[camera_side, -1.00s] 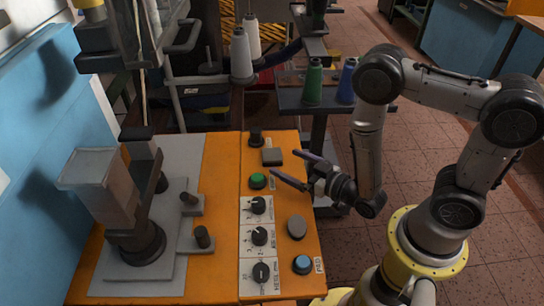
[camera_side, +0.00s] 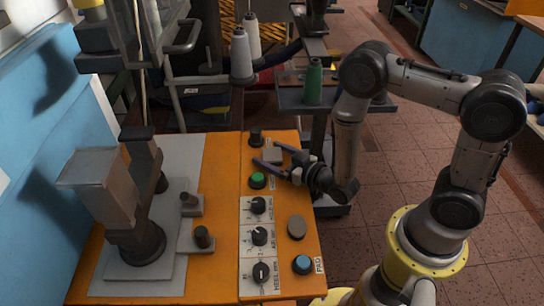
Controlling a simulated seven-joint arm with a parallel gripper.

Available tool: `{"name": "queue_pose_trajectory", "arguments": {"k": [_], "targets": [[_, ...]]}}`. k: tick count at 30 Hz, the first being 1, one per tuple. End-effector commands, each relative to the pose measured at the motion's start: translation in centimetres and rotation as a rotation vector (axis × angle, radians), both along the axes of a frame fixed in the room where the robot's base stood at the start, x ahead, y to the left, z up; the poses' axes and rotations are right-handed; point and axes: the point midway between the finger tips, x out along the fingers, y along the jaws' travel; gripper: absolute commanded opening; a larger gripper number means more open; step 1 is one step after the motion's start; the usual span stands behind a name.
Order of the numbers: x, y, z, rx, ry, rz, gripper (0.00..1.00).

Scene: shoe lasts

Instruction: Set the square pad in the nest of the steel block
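The square pad (camera_side: 273,155) is a small grey block on the orange bench top, near its far right edge. My gripper (camera_side: 265,155) is open, low over the bench, with its dark fingers pointing left. One finger is on the near side of the pad and the other passes by its right side. I cannot tell whether they touch it. The steel block (camera_side: 98,190), a tilted grey box-shaped piece on a dark round base, stands on a grey plate at the left. Its nest cannot be made out from this side.
Orange bench (camera_side: 218,190) between is clear.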

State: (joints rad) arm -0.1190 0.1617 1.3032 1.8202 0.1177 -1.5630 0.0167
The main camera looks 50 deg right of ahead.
Motion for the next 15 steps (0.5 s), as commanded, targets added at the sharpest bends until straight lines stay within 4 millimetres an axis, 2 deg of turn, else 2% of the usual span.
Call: {"name": "queue_pose_trajectory", "arguments": {"k": [1,6,7,8,15], "targets": [[-0.01,0.02,0.01,0.000,0.000,0.001,0.60],[-0.02,0.02,0.01,0.000,0.000,0.001,0.30],[0.01,0.02,0.06,0.000,-0.002,0.001,0.30],[0.01,0.02,0.06,0.000,-0.002,0.001,0.20],[0.02,0.02,0.23,0.000,-0.003,0.000,0.20]]}}
